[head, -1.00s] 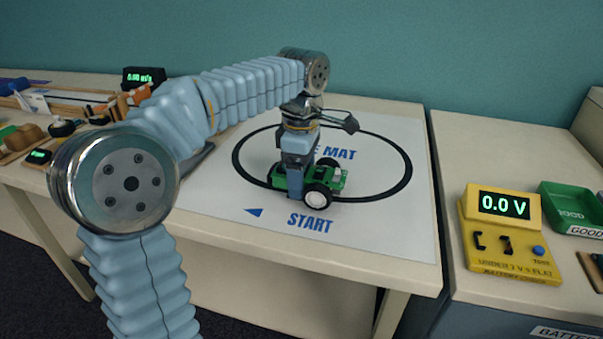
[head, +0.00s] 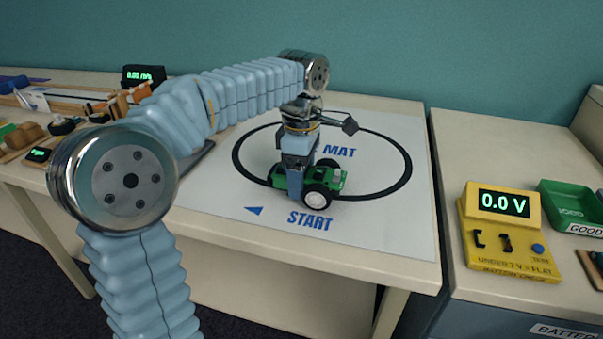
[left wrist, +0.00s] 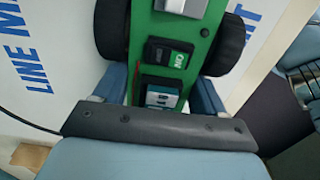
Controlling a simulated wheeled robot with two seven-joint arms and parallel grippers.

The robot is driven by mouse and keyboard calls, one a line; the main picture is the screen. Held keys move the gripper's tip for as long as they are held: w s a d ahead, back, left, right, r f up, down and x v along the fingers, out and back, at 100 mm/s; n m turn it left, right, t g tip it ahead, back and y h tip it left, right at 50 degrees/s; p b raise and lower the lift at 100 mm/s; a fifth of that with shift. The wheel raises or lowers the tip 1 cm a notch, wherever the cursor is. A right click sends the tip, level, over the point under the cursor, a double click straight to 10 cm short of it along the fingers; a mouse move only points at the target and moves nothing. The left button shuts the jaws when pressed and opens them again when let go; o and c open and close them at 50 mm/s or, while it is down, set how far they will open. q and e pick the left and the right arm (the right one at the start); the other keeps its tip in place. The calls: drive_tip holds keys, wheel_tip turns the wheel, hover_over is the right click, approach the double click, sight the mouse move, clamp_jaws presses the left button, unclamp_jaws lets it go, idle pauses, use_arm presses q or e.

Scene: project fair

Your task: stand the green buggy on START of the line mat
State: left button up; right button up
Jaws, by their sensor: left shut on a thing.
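The green buggy (head: 329,182) has dark wheels with pale hubs and stands at the near part of the black loop on the white line mat (head: 392,222), just behind the START lettering (head: 309,222). My left gripper (head: 297,190) reaches down from above and is shut on the buggy's body. In the left wrist view the buggy (left wrist: 166,50) lies between the two blue fingers, with its dark switch and blue-grey part on top. Whether the wheels touch the mat cannot be told for certain. My right gripper is not in view.
A yellow battery tester (head: 508,232) reading 0.0 V and a green GOOD tray (head: 570,208) are on the right table. Wooden parts and small cars (head: 62,126) crowd the left end. The mat's right side is clear.

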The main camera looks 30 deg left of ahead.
use_arm(q)
drive_tip(key=o, duration=1)
drive_tip(key=shift+c, duration=0.2)
wheel_tip(320, 180, up, 14)
drive_tip(key=p, duration=0.3)
